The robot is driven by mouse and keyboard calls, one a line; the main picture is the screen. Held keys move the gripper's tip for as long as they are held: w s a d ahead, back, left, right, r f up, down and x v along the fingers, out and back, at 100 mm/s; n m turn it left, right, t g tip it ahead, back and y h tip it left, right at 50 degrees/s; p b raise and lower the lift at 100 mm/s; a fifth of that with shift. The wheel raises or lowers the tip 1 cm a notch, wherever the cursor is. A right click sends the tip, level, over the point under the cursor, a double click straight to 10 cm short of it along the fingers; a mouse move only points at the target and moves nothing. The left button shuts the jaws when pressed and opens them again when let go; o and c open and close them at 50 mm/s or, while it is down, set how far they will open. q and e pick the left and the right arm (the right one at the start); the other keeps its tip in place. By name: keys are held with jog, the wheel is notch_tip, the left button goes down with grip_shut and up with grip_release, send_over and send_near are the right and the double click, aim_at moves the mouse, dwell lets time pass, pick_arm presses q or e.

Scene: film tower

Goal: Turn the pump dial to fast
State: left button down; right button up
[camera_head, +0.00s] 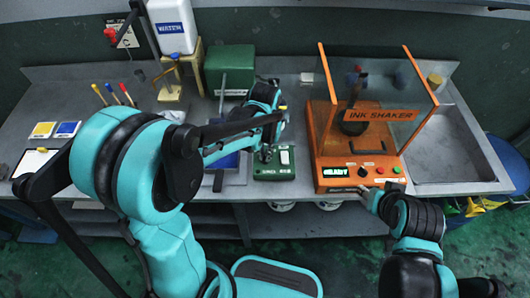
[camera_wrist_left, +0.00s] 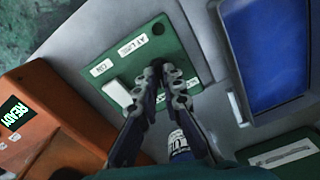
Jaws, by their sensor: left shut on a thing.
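A small green control box (camera_head: 273,176) with a white rocker switch (camera_head: 285,157) sits at the front edge of the bench. In the left wrist view the box's green face (camera_wrist_left: 140,60) shows white labels and the white switch (camera_wrist_left: 117,92). My left gripper (camera_head: 268,152) is over the left part of the box, beside the switch. In the left wrist view its fingertips (camera_wrist_left: 167,75) are close together at the panel, shut on what seems to be the dial; the fingers hide it, so its setting cannot be read. My right gripper (camera_head: 373,200) is by the ink shaker's front; its jaws are unclear.
The orange ink shaker (camera_head: 330,172), its display reading READY, stands right of the box. A sink (camera_head: 450,150) is farther right. A blue tray (camera_wrist_left: 274,50) lies beside the box. A larger green box (camera_head: 230,62) and a white water container (camera_head: 172,25) stand behind.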

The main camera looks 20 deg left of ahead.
pick_arm(q)
jog(key=shift+m, duration=1.1)
jog(key=c, duration=1.7)
grip_release()
notch_tip(320, 180, up, 12)
